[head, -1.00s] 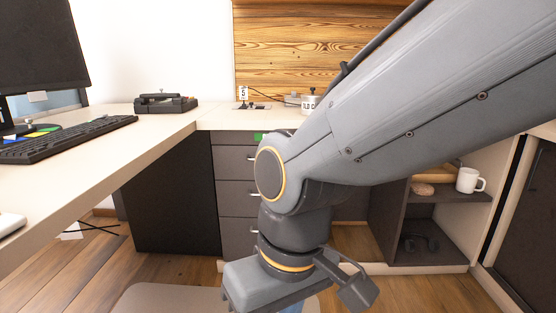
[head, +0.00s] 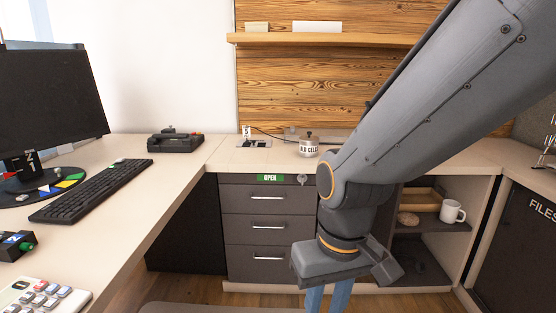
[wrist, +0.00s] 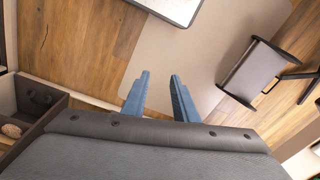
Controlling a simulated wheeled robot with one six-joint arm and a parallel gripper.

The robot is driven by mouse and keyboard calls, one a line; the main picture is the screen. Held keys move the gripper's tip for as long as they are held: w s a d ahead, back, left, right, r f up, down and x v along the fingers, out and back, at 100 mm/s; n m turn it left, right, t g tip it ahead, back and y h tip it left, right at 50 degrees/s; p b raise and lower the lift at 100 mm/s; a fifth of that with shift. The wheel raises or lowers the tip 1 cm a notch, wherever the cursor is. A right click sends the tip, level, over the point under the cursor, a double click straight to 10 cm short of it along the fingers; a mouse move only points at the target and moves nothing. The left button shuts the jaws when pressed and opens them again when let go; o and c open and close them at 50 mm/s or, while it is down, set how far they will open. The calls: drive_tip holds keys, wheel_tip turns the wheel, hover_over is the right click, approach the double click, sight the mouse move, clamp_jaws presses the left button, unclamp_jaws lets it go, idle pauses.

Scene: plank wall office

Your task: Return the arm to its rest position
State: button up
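My gripper (head: 327,300) hangs below my bent grey arm in the head view, pointing down in front of the drawer cabinet. Its two blue fingers are cut off by the bottom edge there. In the wrist view my gripper (wrist: 160,82) shows both blue fingers apart with nothing between them, above the floor. The arm comes in from the upper right, and its elbow hides part of the counter and cabinet.
A drawer cabinet (head: 267,230) with an "OPEN" label stands behind the gripper. A desk (head: 130,210) with a keyboard (head: 95,190) is on the left. A white mug (head: 452,211) sits in an open shelf at right. A chair (wrist: 256,70) shows in the wrist view.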

drive_tip(key=s+d+r+m+p, duration=0.2)
drive_tip(key=d+r+p, duration=0.9)
drive_tip(key=p, duration=0.7)
wheel_tip(320, 180, up, 4)
drive_tip(key=shift+s+d+f+m+h, duration=0.2)
drive_tip(key=shift+d+m+h, duration=0.15)
drive_tip(key=shift+m, duration=0.25)
